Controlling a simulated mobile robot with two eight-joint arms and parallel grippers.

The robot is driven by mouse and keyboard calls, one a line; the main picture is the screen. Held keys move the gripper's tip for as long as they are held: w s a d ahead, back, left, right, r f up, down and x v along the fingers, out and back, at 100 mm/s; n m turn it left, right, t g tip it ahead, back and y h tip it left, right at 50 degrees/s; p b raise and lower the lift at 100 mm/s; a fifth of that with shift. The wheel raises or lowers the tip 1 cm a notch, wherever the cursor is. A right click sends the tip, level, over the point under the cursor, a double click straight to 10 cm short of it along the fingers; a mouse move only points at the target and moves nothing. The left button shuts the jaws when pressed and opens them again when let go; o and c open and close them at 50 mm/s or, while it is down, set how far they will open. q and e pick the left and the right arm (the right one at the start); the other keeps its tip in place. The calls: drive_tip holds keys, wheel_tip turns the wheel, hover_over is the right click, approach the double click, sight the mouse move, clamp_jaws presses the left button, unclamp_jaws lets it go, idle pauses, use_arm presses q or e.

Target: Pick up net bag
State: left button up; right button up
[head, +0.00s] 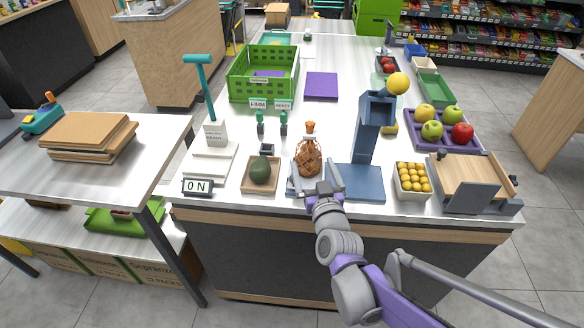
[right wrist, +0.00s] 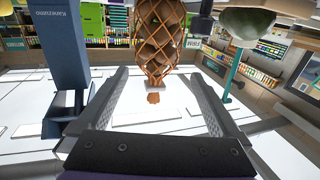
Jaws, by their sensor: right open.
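The net bag (head: 309,157) is an orange-brown mesh sack with dark brown lumps inside and an orange knot on top. It stands upright near the counter's front edge. It also shows at the top of the right wrist view (right wrist: 160,38), which looks upside down. My right gripper (head: 315,180) is open, with its fingers spread at the near side of the bag, low by its bottom. In the right wrist view the open fingers (right wrist: 155,92) hold nothing, and the bag's mesh lies beyond the tips. My left gripper is not in view.
An avocado (head: 261,169) lies in a wooden tray left of the bag. A blue stand (head: 371,130) rises close to the right. A green crate (head: 263,83) stands behind.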

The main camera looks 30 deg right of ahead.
sight(310, 157)
drive_tip(key=x, duration=1.1)
drive_tip(key=shift+s+d+r, duration=0.15)
drive_tip(key=shift+d, duration=0.05)
clamp_jaws()
